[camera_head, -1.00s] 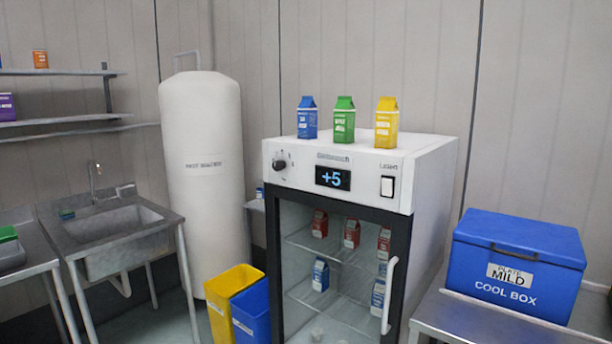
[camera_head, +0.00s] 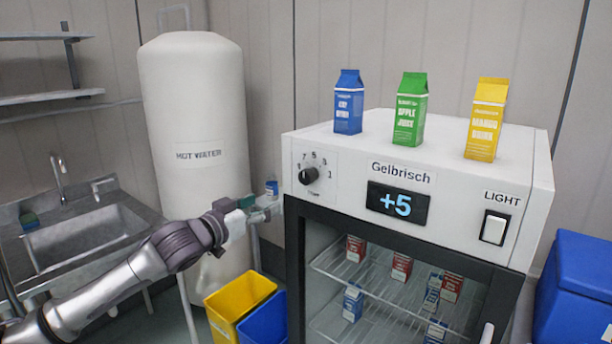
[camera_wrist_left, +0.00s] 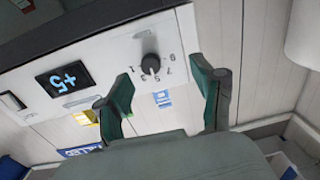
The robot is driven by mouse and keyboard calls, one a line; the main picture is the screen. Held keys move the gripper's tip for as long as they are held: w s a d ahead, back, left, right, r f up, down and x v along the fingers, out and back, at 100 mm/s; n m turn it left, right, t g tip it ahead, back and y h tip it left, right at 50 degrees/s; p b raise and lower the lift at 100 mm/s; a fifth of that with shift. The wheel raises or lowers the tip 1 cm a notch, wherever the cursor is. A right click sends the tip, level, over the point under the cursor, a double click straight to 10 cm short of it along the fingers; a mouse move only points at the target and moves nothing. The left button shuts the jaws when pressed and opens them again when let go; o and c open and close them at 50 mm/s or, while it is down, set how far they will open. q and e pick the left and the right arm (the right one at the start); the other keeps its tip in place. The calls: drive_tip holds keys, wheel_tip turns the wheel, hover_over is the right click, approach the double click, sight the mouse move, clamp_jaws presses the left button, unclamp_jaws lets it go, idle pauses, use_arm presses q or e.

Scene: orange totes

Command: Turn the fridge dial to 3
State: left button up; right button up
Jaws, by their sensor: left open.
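The fridge dial (camera_head: 308,175) is a black knob on the left of the fridge's white front panel, with numbers around it. It also shows in the left wrist view (camera_wrist_left: 151,64), where I cannot read its setting surely. The fridge (camera_head: 345,190) display (camera_head: 397,204) reads +5. My left gripper (camera_head: 272,205) is to the left of and below the dial, apart from it. In the left wrist view the open, empty fingers (camera_wrist_left: 168,82) stand on either side of the dial in the picture. My right gripper is not in view.
Blue (camera_head: 348,103), green (camera_head: 409,110) and yellow (camera_head: 486,120) cartons stand on the fridge. A light switch (camera_head: 494,228) is on the panel's right. A hot water tank (camera_head: 192,110), a sink (camera_head: 90,235) and yellow (camera_head: 238,300) and blue bins (camera_head: 263,318) are on the left.

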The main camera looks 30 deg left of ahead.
sight(304, 179)
use_arm(q)
wheel_tip(304, 179, up, 3)
drive_tip(key=d+h, duration=0.1)
drive_tip(key=d, duration=0.2)
drive_tip(key=shift+m, duration=0.3)
drive_tip(key=w+p, duration=0.5)
drive_tip(key=w, duration=0.7)
drive_tip(key=shift+d+p, duration=0.1)
drive_tip(key=shift+p, duration=0.2)
drive_tip(key=shift+w+f, duration=0.1)
drive_tip(key=shift+w, duration=0.55)
drive_tip(key=c, duration=1.1)
drive_tip(key=shift+c, duration=0.3)
